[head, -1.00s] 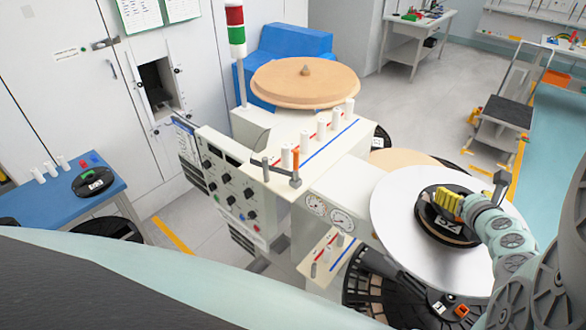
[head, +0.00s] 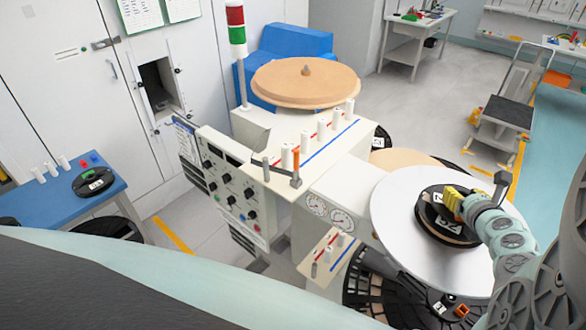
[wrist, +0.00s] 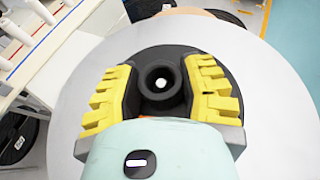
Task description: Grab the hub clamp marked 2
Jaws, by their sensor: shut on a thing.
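The hub clamp (head: 428,222) is a black round disc on the silver reel face (head: 400,190) at the right of the head view. White markings show on it, including what looks like a 2. In the wrist view its black round boss (wrist: 161,104), with a bright centre hole, sits between the two yellow stepped fingers. My gripper (head: 453,199) is shut on this boss from above; it also shows in the wrist view (wrist: 160,92). My pale green wrist hides the near part of the clamp in the wrist view. I cannot tell whether the clamp touches the reel face.
Another black clamp (head: 95,182) lies on the blue table (head: 60,205) at the left. The grey control panel (head: 230,190) and white pegs stand left of the reel. A tan roll (head: 304,82) is behind. A black reel (head: 365,295) sits below, and a cart (head: 502,112) stands at right.

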